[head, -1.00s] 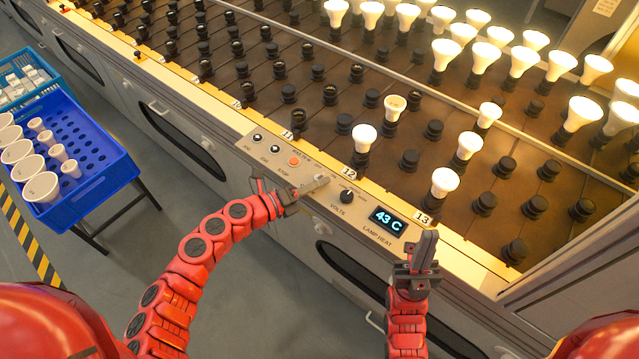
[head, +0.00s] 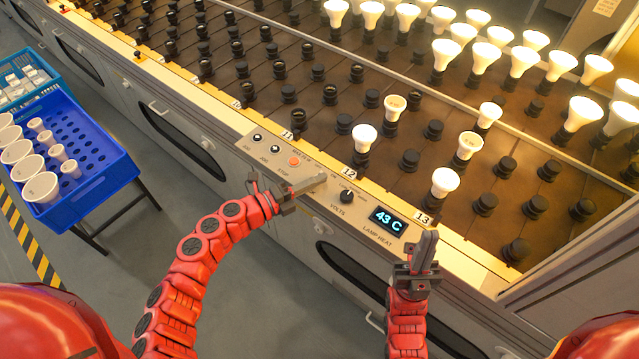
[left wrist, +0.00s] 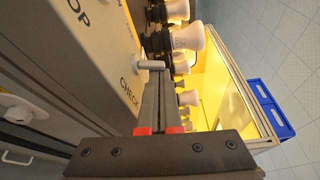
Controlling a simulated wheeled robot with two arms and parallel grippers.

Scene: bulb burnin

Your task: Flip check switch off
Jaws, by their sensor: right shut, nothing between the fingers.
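The check switch (left wrist: 149,64) shows in the left wrist view as a short pale lever above the printed word CHECK, pointing right in the picture. My left gripper (head: 318,180) reaches over the control panel (head: 322,197) and hides the switch in the head view. In the left wrist view its fingertips (left wrist: 160,75) lie together right at the lever; I cannot tell if they touch it. Nothing shows between them. My right gripper (head: 429,245) is shut and empty, pointing up in front of the panel's right end, near the 43 C display (head: 388,220).
The panel also has a black volts knob (head: 347,196), an orange stop button (head: 294,161) and two small dark controls. Behind it is a rack of sockets with several glowing bulbs (head: 445,182) and an unlit one (head: 469,146). A blue crate (head: 105,185) of bulbs stands left.

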